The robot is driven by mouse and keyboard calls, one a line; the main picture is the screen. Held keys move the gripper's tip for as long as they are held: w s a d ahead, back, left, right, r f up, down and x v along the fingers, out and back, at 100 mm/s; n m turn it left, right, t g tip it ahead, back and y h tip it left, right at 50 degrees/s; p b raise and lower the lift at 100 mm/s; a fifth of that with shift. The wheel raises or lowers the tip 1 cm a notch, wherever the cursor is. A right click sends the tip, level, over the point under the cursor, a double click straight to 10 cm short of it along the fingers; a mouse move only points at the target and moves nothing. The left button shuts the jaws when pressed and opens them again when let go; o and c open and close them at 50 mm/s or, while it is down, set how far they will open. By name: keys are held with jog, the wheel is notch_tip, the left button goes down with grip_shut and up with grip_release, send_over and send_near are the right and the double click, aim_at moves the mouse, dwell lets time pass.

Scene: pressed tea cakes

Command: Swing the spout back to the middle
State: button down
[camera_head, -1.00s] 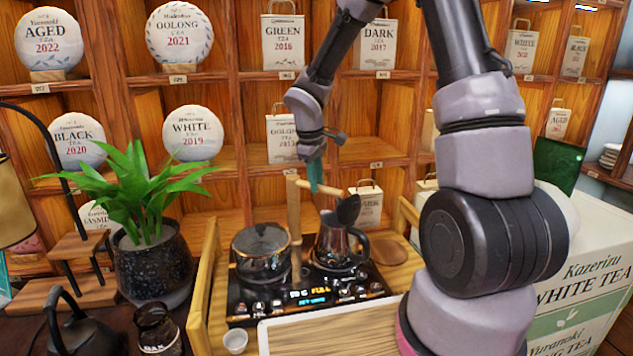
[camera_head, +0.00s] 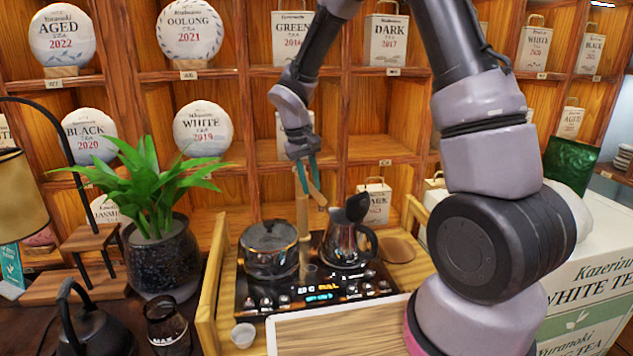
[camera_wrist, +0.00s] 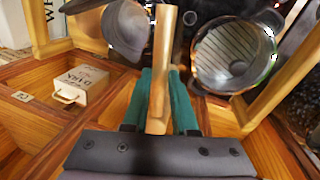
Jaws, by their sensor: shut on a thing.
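The wooden spout (camera_head: 301,206) rises on a post at the back of the black tea stove (camera_head: 318,292), between the two vessels. It also shows in the wrist view (camera_wrist: 162,60), running away from my gripper. My gripper (camera_head: 308,180) has teal fingers at the top of the spout. In the wrist view the fingers (camera_wrist: 158,105) lie on both sides of the wood, shut on it. The lidded glass pot (camera_head: 270,250) stands on the left of the stove. The kettle (camera_head: 343,245) stands on the right with its lid tilted up. The spout's outlet is hard to make out.
A wooden tray (camera_head: 340,330) lies in front of the stove, with a small white cup (camera_head: 243,335) beside it. A potted plant (camera_head: 160,250) stands at left. Shelves with tea cakes and a DARK box (camera_head: 374,203) rise close behind.

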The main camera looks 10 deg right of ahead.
jog(key=shift+a+m, duration=0.75)
jog(key=shift+m, duration=0.15)
jog(key=shift+r, duration=0.1)
jog(key=c, duration=0.7)
grip_release()
notch_tip(320, 180, up, 10)
jog(key=a, duration=0.2)
jog(key=shift+r, duration=0.25)
